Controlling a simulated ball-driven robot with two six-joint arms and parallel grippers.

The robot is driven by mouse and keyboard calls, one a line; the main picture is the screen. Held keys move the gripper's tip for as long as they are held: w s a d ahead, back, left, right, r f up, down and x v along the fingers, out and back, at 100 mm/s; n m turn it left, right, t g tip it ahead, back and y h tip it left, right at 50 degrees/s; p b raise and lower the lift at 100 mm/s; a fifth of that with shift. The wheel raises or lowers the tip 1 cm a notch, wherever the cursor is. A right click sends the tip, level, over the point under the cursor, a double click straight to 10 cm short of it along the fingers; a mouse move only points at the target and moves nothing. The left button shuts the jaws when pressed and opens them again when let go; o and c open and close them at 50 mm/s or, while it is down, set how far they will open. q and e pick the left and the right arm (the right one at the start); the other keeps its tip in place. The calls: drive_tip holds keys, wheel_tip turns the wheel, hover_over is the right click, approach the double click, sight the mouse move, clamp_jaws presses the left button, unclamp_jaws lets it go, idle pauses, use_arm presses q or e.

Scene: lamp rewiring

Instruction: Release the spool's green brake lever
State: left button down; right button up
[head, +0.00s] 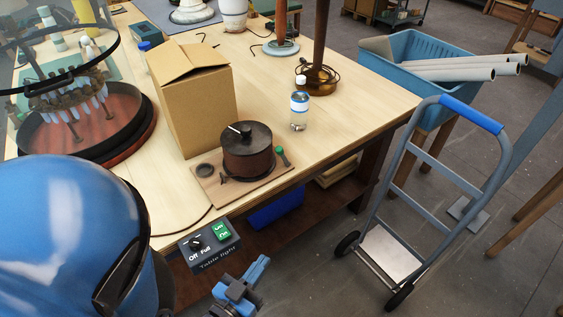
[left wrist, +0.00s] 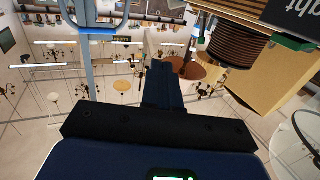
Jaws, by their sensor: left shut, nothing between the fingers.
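The spool (head: 249,160) is a dark red-brown drum with a black top and a pale handle. It stands on a wooden base board (head: 212,196) near the table's front edge. The green brake lever (head: 280,151) shows as a small green knob at the spool's right side. My left gripper (head: 263,263) is blue, shut and empty, in front of and below the table edge, apart from the spool and lever. In the left wrist view its closed fingers (left wrist: 162,68) point up the picture, with the ribbed spool (left wrist: 238,45) to their right. My right gripper is not in view.
A table light control box (head: 209,246) sits at the front edge, left of my gripper. A cardboard box (head: 196,105) stands behind the spool. A small jar (head: 299,111) stands behind it to the right. A hand truck (head: 420,195) stands on the floor at the right.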

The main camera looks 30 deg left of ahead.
sight(283, 157)
use_arm(q)
drive_tip(key=w+a+r+n+t+y+p, duration=0.1)
drive_tip(key=w+r+n+t+y+p, duration=0.1)
drive_tip(key=w+r+n+t, duration=0.35)
drive_tip(key=w+a+f+n+g+y+p, duration=0.1)
drive_tip(key=w+n+g+y, duration=0.4)
drive_tip(key=n, duration=0.8)
drive_tip(key=w+a+f+n+g+y+p, duration=0.1)
drive_tip(key=w+f+n+g+y, duration=0.3)
drive_tip(key=n, duration=0.9)
drive_tip(key=w+a+g+y, duration=0.1)
drive_tip(key=w+y, duration=0.1)
drive_tip(key=y, duration=0.1)
drive_tip(key=shift+a+f+p, duration=0.35)
drive_tip(key=shift+p, duration=0.05)
drive_tip(key=shift+a, duration=0.1)
drive_tip(key=shift+w+d+r+p+x, duration=0.3)
drive_tip(key=shift+p+x, duration=0.25)
drive_tip(key=shift+x, duration=1.55)
drive_tip(key=shift+w+d+r+p+x, duration=0.15)
drive_tip(key=shift+w+d+p+x, duration=0.35)
drive_tip(key=shift+x, duration=1.65)
drive_tip(key=shift+w+d+r+p+x, duration=0.2)
drive_tip(key=shift+p+x, duration=0.45)
drive_tip(key=shift+x, duration=1.45)
